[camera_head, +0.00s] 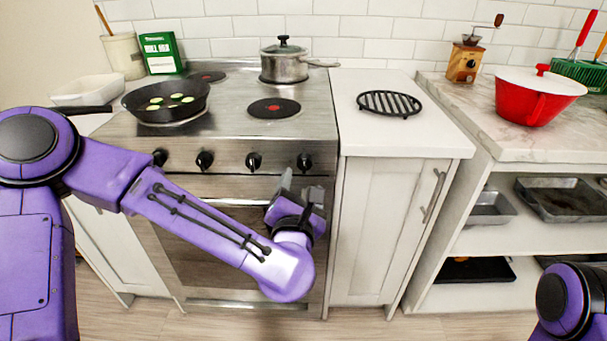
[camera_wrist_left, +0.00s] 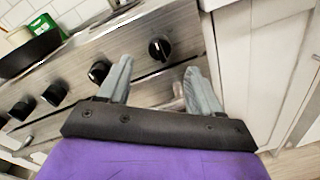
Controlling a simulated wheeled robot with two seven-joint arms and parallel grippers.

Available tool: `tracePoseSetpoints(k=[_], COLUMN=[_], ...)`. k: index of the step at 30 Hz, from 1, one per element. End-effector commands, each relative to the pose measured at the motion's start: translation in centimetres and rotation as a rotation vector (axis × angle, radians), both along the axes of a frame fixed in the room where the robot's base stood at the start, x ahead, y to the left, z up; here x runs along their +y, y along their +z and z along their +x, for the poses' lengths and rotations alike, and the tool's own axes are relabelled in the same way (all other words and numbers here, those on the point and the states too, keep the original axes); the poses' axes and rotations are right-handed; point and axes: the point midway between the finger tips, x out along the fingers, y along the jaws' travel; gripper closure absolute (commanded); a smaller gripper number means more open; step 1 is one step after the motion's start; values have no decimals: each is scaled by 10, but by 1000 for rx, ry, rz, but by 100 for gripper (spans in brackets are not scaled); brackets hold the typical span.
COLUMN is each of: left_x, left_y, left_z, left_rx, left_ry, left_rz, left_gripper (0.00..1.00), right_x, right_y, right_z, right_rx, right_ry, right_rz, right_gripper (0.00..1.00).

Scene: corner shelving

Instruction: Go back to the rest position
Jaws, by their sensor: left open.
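My left arm reaches in from the left, and my left gripper (camera_head: 289,186) is in front of the stove's oven front, below the rightmost knob (camera_head: 304,162). In the left wrist view the two grey fingers (camera_wrist_left: 157,78) are apart with nothing held between them. A black knob (camera_wrist_left: 159,48) shows beyond and between the fingertips, apart from them. Only a purple and black part of my right arm shows at the lower right of the head view. My right gripper is out of view.
The stove (camera_head: 235,125) carries a black pan (camera_head: 135,112) with green slices and a lidded steel pot (camera_head: 284,66). A black trivet (camera_head: 389,103) lies on the white counter. A red pot (camera_head: 538,96) stands on the marble counter, with trays on the shelves below.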

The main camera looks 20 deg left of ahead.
Motion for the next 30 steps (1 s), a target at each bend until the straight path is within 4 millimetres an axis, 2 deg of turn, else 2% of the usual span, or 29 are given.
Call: tracePoseSetpoints(k=[3,6,20,22,24,25,26,27,28,30], left_x=[-5,-7,-7,-10,-22,-25,-27,-25,-21,-6], left_y=[0,0,1,1,-5,-18,-41,-73,-99,-157], left_z=[-21,-30,-32,-31,-28,-26,-26,-30,-37,-61], left_rx=[-1,0,1,14,63,113,189,297,376,547], left_ry=[-3,-1,1,-18,-97,-145,-205,-290,-354,-511], left_rz=[0,0,4,65,257,403,576,775,904,1155], left_gripper=[36,36,36,36,36,36,36,36,36,36], right_x=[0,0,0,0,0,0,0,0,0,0], right_y=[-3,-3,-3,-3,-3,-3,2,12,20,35], right_z=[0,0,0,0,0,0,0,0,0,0], right_rx=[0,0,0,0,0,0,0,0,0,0], right_ry=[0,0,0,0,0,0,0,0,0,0], right_rz=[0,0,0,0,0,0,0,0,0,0], right_gripper=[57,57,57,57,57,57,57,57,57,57])
